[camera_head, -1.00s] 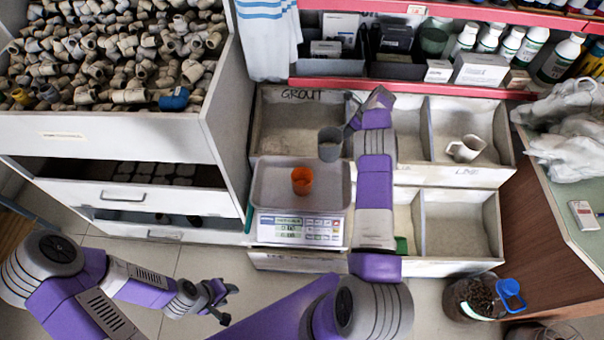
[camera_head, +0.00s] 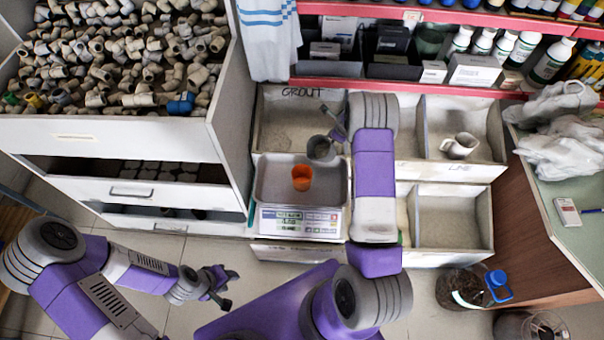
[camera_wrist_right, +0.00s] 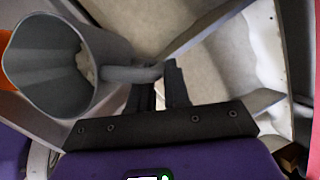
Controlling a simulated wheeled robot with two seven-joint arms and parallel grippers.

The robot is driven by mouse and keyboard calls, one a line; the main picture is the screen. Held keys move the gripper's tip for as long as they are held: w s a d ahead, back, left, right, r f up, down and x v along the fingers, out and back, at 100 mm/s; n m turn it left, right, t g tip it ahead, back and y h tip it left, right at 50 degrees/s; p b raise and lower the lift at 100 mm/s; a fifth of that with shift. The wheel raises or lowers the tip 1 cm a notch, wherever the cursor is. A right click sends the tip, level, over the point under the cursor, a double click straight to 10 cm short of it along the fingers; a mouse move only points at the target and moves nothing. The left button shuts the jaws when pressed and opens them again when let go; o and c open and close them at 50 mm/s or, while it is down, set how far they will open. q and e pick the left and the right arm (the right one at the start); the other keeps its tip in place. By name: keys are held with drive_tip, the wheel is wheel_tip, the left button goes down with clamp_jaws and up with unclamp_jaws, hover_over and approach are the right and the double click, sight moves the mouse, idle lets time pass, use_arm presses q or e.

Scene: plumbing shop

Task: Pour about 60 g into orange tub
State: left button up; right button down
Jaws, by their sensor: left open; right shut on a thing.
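The orange tub (camera_head: 302,178) stands upright on the metal tray of the scale (camera_head: 270,187). Its edge shows at the far left of the right wrist view (camera_wrist_right: 5,45). My right gripper (camera_head: 337,136) is shut on the handle of a grey cup (camera_head: 321,149). The cup is tilted, just behind and to the right of the tub. In the right wrist view the cup (camera_wrist_right: 60,75) has a little pale material inside. Whether anything is falling from it cannot be seen. My left gripper (camera_head: 219,289) is open and empty over the floor at lower left.
The scale's display (camera_head: 287,220) is lit but too small to read surely. Bins surround it, one marked GROUT (camera_head: 285,125). A pale jug (camera_head: 459,146) sits in the bin at right. A drawer cabinet (camera_head: 120,135) stands left; a red shelf (camera_head: 420,87) runs behind.

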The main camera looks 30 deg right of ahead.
drive_tip(key=shift+s+a+r+h+b, duration=0.15)
drive_tip(key=shift+a+h+b, duration=0.2)
drive_tip(key=shift+a+b, duration=0.15)
drive_tip(key=shift+s+a+r+h+b, duration=0.15)
drive_tip(key=shift+a+h+b, duration=0.25)
drive_tip(key=shift+a, duration=0.2)
drive_tip(key=shift+s+a+r+n+t+h+b, duration=0.15)
drive_tip(key=shift+a+r+n+t+h+b, duration=0.15)
drive_tip(key=shift+a+t+h+b, duration=0.3)
drive_tip(key=shift+s+a+r+h, duration=0.15)
drive_tip(key=shift+a+r+h, duration=0.3)
drive_tip(key=shift+r, duration=0.1)
drive_tip(key=shift+s+a+r+h, duration=0.1)
drive_tip(key=shift+a+r+h, duration=0.25)
drive_tip(key=shift+r, duration=0.2)
drive_tip(key=a+r+t+h, duration=0.1)
drive_tip(key=a, duration=0.1)
drive_tip(key=s+a+r+n+t+h+b, duration=0.1)
drive_tip(key=r+h, duration=0.1)
drive_tip(key=shift+s+a+r, duration=0.1)
drive_tip(key=shift+a+r, duration=0.05)
drive_tip(key=shift+a, duration=0.2)
drive_tip(key=shift+s+a+r+n+t+h+b, duration=0.15)
drive_tip(key=shift+a+r+n+t+h, duration=0.1)
drive_tip(key=shift+a+h, duration=0.25)
drive_tip(key=shift+s+a+r+n+t+h+b, duration=0.15)
drive_tip(key=shift+a+r+n+h, duration=0.15)
drive_tip(key=shift+a, duration=0.25)
